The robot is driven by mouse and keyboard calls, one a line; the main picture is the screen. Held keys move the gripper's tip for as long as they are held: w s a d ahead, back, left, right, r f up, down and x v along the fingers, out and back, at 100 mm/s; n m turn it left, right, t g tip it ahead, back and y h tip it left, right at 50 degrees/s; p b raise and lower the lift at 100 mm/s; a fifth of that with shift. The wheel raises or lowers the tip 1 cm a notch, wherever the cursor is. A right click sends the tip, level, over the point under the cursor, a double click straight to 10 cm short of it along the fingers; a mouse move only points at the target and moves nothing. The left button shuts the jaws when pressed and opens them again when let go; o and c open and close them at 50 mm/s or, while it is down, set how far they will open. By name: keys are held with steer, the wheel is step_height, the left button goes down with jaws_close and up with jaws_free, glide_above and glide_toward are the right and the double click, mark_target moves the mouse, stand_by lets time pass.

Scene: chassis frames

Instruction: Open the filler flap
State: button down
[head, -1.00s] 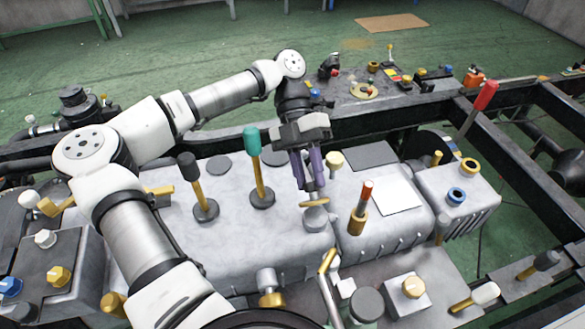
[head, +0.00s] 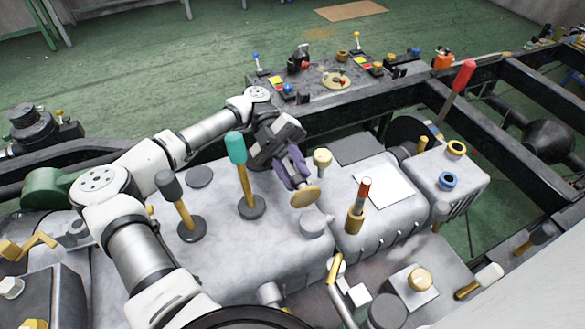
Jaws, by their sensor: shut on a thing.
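The filler flap, a round brass-coloured disc (head: 305,197), is on the grey engine block in the middle of the head view. It is tilted up, its face turned toward me, above and left of a short round grey filler neck (head: 314,223). My gripper (head: 299,182), with purple fingers, comes down from behind and is shut on the flap's upper side. The fingertips are partly hidden by the disc, and I cannot make out the hinge.
A teal-topped lever (head: 236,149) stands close left of my gripper, and a black-topped lever (head: 169,186) is farther left. A cream knob (head: 322,160) is just right of the fingers. A red-tipped post (head: 364,188) stands to the right.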

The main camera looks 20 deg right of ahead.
stand_by(0.5)
steer(key=c, duration=1.1)
jaws_free()
steer(key=shift+c, duration=0.2)
step_height(320, 180, up, 20)
